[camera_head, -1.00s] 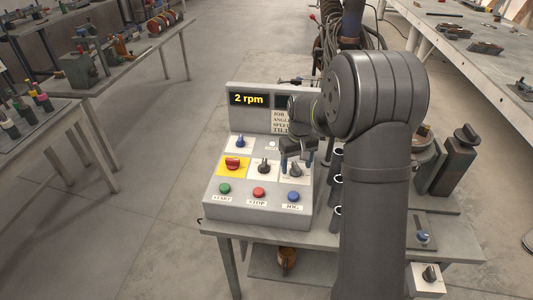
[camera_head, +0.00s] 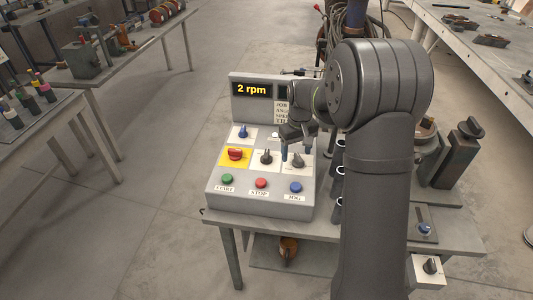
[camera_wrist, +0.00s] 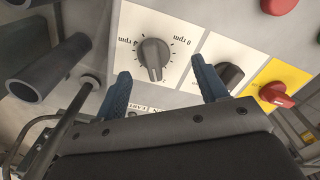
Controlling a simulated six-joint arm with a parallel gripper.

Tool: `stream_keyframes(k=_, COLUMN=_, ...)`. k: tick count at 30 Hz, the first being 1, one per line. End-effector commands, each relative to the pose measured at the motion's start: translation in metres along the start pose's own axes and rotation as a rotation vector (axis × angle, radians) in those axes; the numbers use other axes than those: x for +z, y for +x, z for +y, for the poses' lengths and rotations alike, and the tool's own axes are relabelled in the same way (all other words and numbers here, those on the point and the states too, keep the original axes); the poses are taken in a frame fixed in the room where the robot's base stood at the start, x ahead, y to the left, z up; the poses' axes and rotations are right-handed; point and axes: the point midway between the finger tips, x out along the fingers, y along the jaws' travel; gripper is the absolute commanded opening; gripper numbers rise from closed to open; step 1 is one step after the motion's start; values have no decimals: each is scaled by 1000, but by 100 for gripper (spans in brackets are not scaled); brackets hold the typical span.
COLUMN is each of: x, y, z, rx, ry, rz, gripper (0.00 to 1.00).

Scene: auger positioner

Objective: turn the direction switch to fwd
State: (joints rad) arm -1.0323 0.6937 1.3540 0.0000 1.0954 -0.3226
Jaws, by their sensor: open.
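The grey control box (camera_head: 262,198) stands on a table. A dark knob (camera_head: 266,157) on a white plate sits in its middle row; it also shows partly in the wrist view (camera_wrist: 229,75). I cannot read its lettering, nor tell surely that it is the direction switch. Right of it in the head view is a dial marked in rpm (camera_head: 298,160), seen in the wrist view (camera_wrist: 153,58). My gripper (camera_head: 296,153) is open and empty over the right of the panel. In the wrist view its blue fingers (camera_wrist: 162,85) lie either side of the dial; contact is unclear.
A red knob (camera_head: 235,154) on yellow and a blue knob (camera_head: 242,132) are on the left. Green (camera_head: 227,179), red (camera_head: 261,183) and blue (camera_head: 296,187) buttons line the front. The display (camera_head: 252,90) reads 2 rpm. Dark tubes (camera_head: 338,178) stand right of the box.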

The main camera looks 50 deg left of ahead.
Motion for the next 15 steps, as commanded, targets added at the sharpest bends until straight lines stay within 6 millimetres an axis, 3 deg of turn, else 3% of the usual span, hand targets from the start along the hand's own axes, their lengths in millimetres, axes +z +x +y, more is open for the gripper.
stream_keyframes(k=9, x=-41, y=-104, z=-52, rx=5, ry=-637, rz=7, gripper=66)
stream_keyframes(k=15, x=-48, y=-150, z=-77, rx=3, ry=-928, rz=4, gripper=66)
